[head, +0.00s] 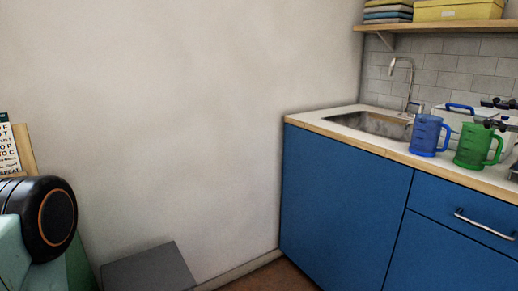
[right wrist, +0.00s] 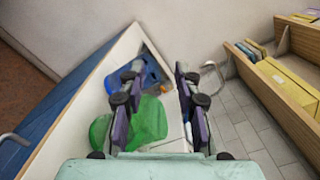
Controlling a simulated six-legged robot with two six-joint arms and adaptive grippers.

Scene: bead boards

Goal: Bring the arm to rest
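My right gripper (head: 502,114) is at the right edge of the head view, above the counter and close to the green mug (head: 474,146). In the right wrist view its two dark fingers (right wrist: 157,78) are well apart, with no object clamped between them. The green mug (right wrist: 143,122) and the blue mug (right wrist: 148,72) show beyond and below the fingers. In the head view the blue mug (head: 427,135) stands upright left of the green one. My left gripper is not in view; only a rounded part of my body shows at the lower left.
The mugs stand on the counter (head: 393,151) over blue cabinets (head: 343,205). A sink (head: 375,124) with a tap (head: 410,80) lies left of them, and a white container with a blue handle (head: 459,107) behind. A shelf (head: 440,26) with folded cloths and a yellow box hangs above.

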